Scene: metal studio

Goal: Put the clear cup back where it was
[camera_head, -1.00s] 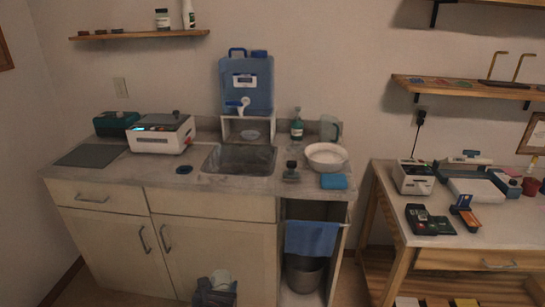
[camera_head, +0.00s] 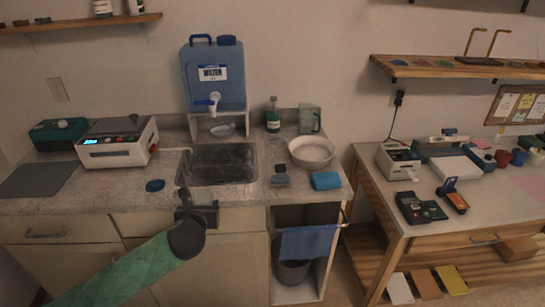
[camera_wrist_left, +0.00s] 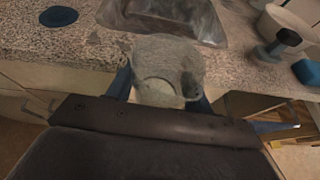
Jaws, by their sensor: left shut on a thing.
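The clear cup (camera_wrist_left: 165,68) is greyish and see-through, and it shows in the left wrist view between my fingers. My left gripper (camera_wrist_left: 165,95) is shut on it and holds it in front of the counter's front edge, below the sink. In the head view my left gripper (camera_head: 200,210) hides most of the cup, so I cannot make out its outline there. The sink (camera_head: 220,166) is just behind the gripper. A blue water jug (camera_head: 213,80) with a spigot stands behind the sink on a white stand. My right gripper is not in view.
A small dish (camera_head: 222,130) sits under the spigot. A blue disc (camera_head: 155,185) lies left. Counter between disc and white machine (camera_head: 117,143) is free.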

